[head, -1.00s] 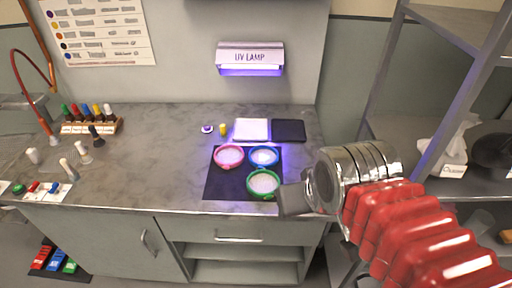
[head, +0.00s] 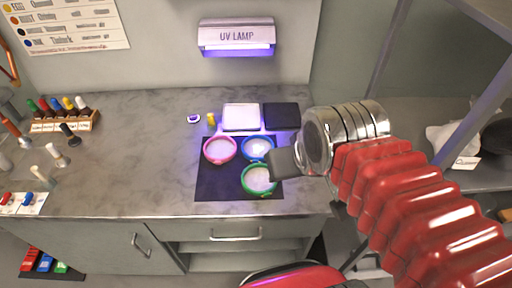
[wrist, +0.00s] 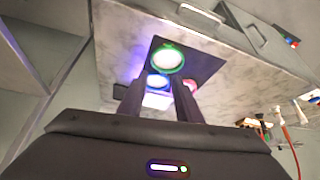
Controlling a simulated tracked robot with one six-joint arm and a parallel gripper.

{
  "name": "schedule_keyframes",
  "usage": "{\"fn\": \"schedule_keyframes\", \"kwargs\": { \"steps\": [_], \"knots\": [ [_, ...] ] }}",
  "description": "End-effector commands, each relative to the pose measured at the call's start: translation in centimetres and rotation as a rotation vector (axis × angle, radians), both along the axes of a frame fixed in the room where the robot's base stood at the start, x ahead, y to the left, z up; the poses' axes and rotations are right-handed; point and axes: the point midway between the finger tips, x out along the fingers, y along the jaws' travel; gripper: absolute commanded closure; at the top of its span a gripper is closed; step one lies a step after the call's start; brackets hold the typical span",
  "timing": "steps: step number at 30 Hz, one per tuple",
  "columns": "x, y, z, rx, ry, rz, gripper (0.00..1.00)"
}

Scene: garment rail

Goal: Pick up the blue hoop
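The blue hoop (head: 257,148) lies on a black mat (head: 213,186) on the counter, with pale material inside its ring. The pink hoop (head: 220,149) is to its left and the green hoop (head: 258,179) is just in front of it. My gripper (head: 278,163) is to the right of the blue and green hoops in the head view and overlaps the mat's right side. In the wrist view my gripper (wrist: 157,88) has its two fingers apart, and the blue hoop (wrist: 158,81) shows between them, farther off. The green hoop (wrist: 168,58) is above it there.
A white pad (head: 241,117) and a black pad (head: 282,116) lie behind the mat, under the UV lamp (head: 237,37). A rack of colored bottles (head: 65,120) stands at the left. Metal shelving (head: 440,160) is to the right.

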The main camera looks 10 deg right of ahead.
Motion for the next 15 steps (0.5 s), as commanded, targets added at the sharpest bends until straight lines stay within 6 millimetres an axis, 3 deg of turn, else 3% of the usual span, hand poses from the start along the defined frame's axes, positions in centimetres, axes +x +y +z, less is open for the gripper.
{"fn": "schedule_keyframes", "kwargs": {
  "steps": [8, 15],
  "knots": [
    [0.5, 0.1, -0.1, 0.032, 0.036, -0.033, 0.50],
    [2.3, 0.0, -0.9, 0.150, 0.158, -0.157, 0.33]
  ]
}}
